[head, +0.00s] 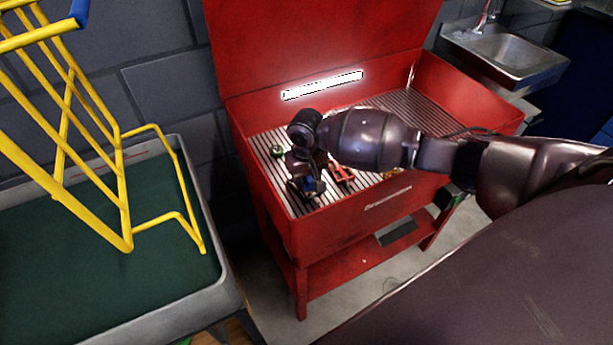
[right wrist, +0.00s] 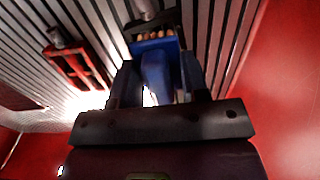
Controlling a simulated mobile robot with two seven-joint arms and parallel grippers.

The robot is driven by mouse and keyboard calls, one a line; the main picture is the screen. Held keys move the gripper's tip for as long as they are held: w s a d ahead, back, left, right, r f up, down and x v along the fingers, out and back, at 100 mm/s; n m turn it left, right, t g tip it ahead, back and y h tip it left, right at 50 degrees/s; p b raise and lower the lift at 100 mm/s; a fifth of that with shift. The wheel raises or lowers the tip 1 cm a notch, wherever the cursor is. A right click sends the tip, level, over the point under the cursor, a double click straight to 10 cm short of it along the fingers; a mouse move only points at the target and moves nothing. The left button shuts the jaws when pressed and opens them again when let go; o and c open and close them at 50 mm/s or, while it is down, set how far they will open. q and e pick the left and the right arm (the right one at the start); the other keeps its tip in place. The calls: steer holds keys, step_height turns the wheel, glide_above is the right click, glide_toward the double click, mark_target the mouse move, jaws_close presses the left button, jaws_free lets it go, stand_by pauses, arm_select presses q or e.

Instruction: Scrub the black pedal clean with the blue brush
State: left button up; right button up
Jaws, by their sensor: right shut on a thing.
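My right gripper (head: 308,188) is low over the slatted floor of the red wash basin, near its front left. It is shut on the blue brush (right wrist: 158,65), whose tan bristles point away from the gripper. In the right wrist view a dark part with a grey stub, apparently the black pedal (right wrist: 151,20), lies right at the bristle end. I cannot tell whether the bristles touch it. In the head view my gripper and arm hide most of this spot, and only a little blue of the brush shows. My left gripper is not in view.
A red pedal (right wrist: 82,68) lies on the slats beside the brush; it also shows in the head view (head: 341,173). A small green round thing (head: 277,151) lies near the basin's left wall. The red basin (head: 350,217) has raised walls. A yellow rack (head: 122,190) stands left.

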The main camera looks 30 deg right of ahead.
steer(key=shift+f, duration=0.1)
steer(key=shift+f, duration=0.2)
stand_by(0.4)
steer(key=shift+f, duration=0.25)
steer(key=shift+w, duration=0.15)
stand_by(0.4)
steer(key=shift+w+b, duration=0.35)
steer(key=shift+w, duration=0.5)
